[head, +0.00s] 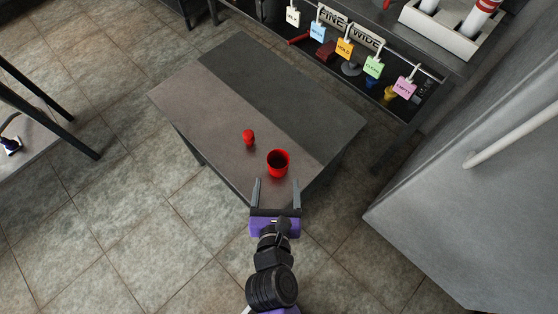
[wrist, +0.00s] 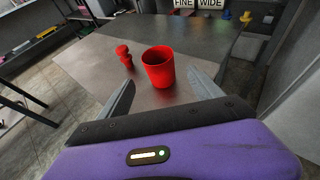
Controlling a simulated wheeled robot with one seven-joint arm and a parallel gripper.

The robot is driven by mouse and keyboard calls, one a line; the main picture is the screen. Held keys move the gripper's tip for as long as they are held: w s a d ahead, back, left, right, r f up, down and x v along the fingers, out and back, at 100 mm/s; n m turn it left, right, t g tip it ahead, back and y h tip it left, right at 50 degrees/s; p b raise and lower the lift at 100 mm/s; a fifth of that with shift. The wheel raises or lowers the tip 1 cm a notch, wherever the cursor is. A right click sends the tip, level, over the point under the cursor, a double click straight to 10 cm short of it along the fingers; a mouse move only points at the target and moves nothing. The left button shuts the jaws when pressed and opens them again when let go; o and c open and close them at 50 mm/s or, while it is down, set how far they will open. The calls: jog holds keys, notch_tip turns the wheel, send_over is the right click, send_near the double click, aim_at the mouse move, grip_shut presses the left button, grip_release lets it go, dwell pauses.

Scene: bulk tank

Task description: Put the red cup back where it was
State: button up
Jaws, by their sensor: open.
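The red cup (head: 278,168) stands upright near the front edge of the grey table, with its dark inside showing from above. In the wrist view the red cup (wrist: 159,72) is just beyond and between the two fingertips. My gripper (head: 276,181) is open, its fingers pointing at the cup from the front edge side. The wrist view shows my gripper (wrist: 162,90) with both fingers spread and nothing between them. I cannot tell whether either finger touches the cup.
A small red knobbed object (head: 248,137) stands left of the cup on the table (head: 200,95); the rest of the tabletop is clear. A rail with several coloured tags (head: 345,48) hangs over a dark shelf behind. A grey cabinet with a handle (head: 510,137) stands at right.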

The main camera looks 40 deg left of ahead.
jog(key=shift+s+d+r, duration=0.1)
jog(key=shift+s, duration=0.1)
jog(key=s+d+r+m+t+h, duration=0.1)
jog(key=s+d+m, duration=0.1)
jog(key=d+m, duration=0.75)
jog(key=s+d+m+h, duration=0.1)
jog(key=s+d+m, duration=0.2)
jog(key=d+m, duration=0.65)
jog(key=s+d+r+m+t+h, duration=0.1)
jog(key=s+d+r+m+h, duration=0.2)
jog(key=m, duration=0.9)
jog(key=s+d+r+m+t+h, duration=0.2)
jog(key=s+d+r+m, duration=0.5)
jog(key=d+r+m, duration=0.5)
jog(key=d+h, duration=0.1)
jog(key=d, duration=0.2)
jog(key=shift+r+m, duration=0.3)
